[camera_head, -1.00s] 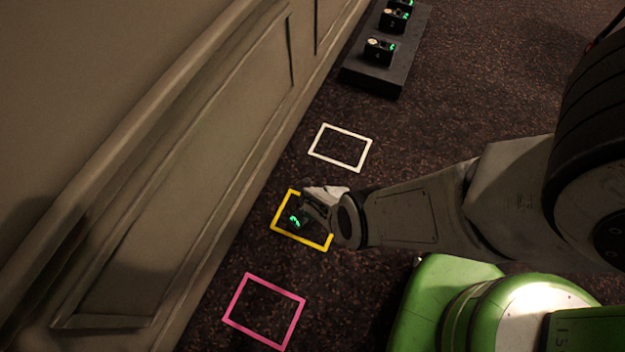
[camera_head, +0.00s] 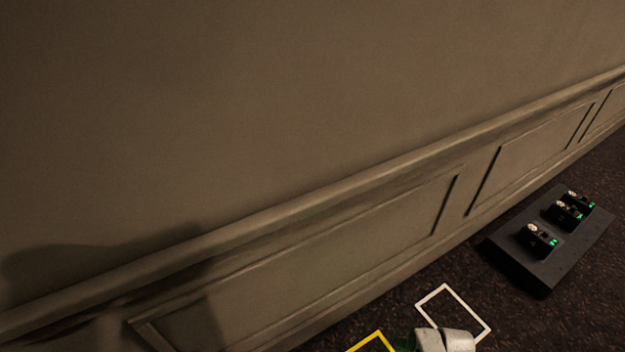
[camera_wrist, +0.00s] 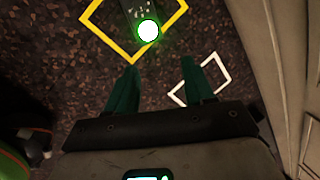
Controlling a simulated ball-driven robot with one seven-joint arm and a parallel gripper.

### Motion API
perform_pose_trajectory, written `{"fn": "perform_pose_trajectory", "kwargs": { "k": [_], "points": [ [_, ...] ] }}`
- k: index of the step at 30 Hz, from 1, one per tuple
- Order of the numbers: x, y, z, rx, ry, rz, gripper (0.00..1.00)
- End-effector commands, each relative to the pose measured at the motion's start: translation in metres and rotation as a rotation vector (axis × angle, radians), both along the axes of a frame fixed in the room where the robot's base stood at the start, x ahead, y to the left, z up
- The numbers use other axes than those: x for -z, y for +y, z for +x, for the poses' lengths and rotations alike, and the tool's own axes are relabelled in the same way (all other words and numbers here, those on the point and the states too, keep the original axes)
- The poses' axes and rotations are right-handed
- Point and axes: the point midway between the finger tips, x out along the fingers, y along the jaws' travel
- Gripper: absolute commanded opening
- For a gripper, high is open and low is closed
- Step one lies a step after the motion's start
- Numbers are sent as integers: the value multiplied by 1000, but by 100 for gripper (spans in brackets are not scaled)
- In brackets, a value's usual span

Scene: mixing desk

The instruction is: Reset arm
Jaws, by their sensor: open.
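My gripper (camera_wrist: 173,64) is open and empty, its two dark green fingers spread apart above the carpet in the wrist view. A small dark device (camera_wrist: 135,12) with a bright white round button and a green glow lies inside the yellow square outline (camera_wrist: 107,48), ahead of the fingers and apart from them. The device is cut off by the top edge. In the head view only a pale part of my arm shows at the bottom edge; the fingers are out of frame there. The yellow outline (camera_head: 366,343) is partly visible beside it.
A white square outline (camera_head: 433,291) is on the carpet, also seen in the wrist view (camera_wrist: 224,79). A dark platform (camera_head: 528,274) with three small black devices stands at the right. A panelled wall (camera_head: 300,150) fills most of the head view and borders the carpet.

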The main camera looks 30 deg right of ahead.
Motion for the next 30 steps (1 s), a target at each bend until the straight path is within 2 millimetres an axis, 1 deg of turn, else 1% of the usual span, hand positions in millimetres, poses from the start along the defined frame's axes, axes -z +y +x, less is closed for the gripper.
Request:
{"fn": "perform_pose_trajectory", "kwargs": {
  "k": [1,5,7,11,12,15,21,27,28,29,30],
  "points": [
    [-15,3,0,-131,20,-39,53],
    [-56,20,-2,-493,79,-126,53],
    [-79,33,-4,-685,107,-167,53],
    [-123,64,-14,-1040,154,-231,53],
    [-137,75,-19,-1145,167,-247,53],
    [-168,98,-30,-1376,187,-280,53],
    [-217,134,-55,-1713,203,-317,53],
    [-258,162,-81,-1979,202,-339,53],
    [-264,165,-85,-2015,200,-342,53],
    [-274,164,-82,-2005,202,-340,53],
    [-281,163,-82,-2002,203,-339,53]
  ]
}}
